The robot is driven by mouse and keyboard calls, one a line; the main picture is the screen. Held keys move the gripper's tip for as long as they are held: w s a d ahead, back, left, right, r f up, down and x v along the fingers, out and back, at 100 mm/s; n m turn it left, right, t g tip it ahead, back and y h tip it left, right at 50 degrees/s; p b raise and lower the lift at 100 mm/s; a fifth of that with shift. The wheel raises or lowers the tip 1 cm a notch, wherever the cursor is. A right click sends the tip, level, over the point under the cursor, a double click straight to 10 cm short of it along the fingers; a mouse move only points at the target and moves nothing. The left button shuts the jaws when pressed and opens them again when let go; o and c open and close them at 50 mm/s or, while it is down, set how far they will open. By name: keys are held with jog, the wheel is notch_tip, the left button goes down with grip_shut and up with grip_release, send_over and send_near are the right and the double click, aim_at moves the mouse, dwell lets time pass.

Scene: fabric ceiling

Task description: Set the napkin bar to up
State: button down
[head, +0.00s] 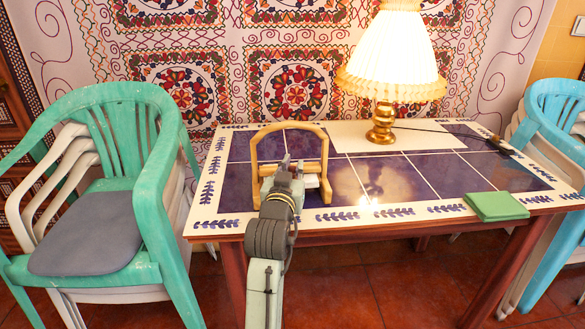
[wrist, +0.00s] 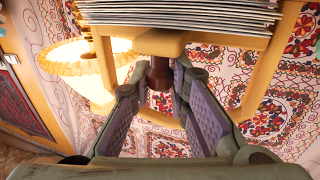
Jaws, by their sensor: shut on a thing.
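The wooden napkin holder (head: 258,160), with a rounded arch, stands on the left part of the tiled table. Its napkin bar (head: 312,167) crosses between the uprights, at about mid-height. In the wrist view the bar (wrist: 158,42) lies against a stack of napkins (wrist: 190,14), and a dark brown knob (wrist: 160,78) sticks out from it. My gripper (wrist: 155,72) has its two fingers on either side of the knob and is shut on it. In the head view my gripper (head: 283,166) is in front of the holder and hides its middle.
A lit lamp (head: 383,125) stands behind and to the right on the table (head: 340,226). A folded green cloth (head: 495,206) lies at the front right. Stacked chairs (head: 160,240) stand at the left. The table's front middle is clear.

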aim_at(292, 167)
notch_tip(292, 167, up, 5)
jog(key=p, duration=0.3)
jog(key=shift+f, duration=0.15)
jog(key=c, duration=1.5)
grip_release()
jog(key=shift+s, duration=0.1)
jog(key=s, duration=0.3)
jog(key=s+a, duration=0.1)
jog(key=s, duration=0.3)
jog(key=shift+s+a, duration=0.15)
jog(key=shift+a, duration=0.05)
